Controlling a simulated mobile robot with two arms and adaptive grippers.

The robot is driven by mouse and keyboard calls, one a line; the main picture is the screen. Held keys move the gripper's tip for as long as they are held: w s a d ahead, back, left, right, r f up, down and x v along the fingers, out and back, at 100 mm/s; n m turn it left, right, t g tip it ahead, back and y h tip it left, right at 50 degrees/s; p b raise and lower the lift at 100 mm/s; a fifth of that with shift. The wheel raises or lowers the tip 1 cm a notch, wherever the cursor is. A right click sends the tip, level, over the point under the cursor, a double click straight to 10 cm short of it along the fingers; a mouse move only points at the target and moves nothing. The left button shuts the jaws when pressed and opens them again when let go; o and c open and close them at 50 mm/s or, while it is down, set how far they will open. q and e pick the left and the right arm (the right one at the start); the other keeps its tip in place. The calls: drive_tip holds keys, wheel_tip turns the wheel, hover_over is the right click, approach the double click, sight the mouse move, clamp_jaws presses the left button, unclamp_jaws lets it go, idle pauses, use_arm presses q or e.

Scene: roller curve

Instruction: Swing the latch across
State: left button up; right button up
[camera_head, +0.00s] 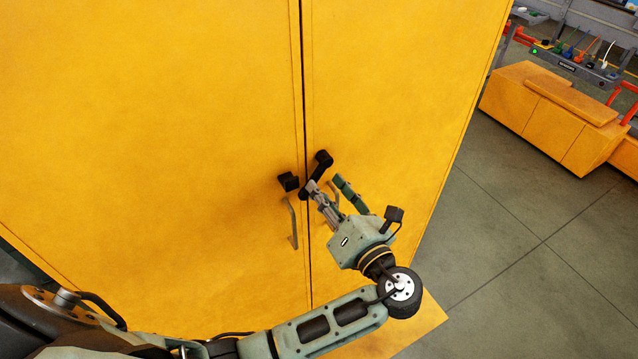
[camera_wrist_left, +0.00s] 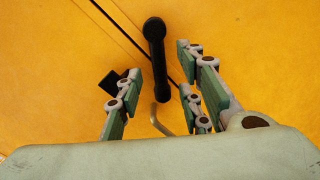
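The latch (camera_head: 320,164) is a black bar with a round knob end on the right door of a yellow cabinet. It slants down to the left, its lower end over the door gap. A black catch block (camera_head: 288,182) sits on the left door, apart from the bar. My left gripper (camera_head: 326,186) is open at the latch. In the left wrist view, the bar (camera_wrist_left: 158,62) appears between the spread fingers (camera_wrist_left: 157,82), with gaps on both sides; contact is not visible. The catch (camera_wrist_left: 109,83) is partly behind a finger there. My right gripper is not in view.
A pale bent handle (camera_head: 293,224) stands out from the left door just below the catch. The cabinet doors (camera_head: 160,130) fill most of the head view. Grey tiled floor (camera_head: 510,250) is clear to the right, with low orange cabinets (camera_head: 550,115) farther back.

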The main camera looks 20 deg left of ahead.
use_arm(q)
drive_tip(key=v, duration=0.8)
drive_tip(key=shift+s+d, duration=0.25)
drive_tip(key=shift+d, duration=0.05)
drive_tip(key=shift+c, duration=0.3)
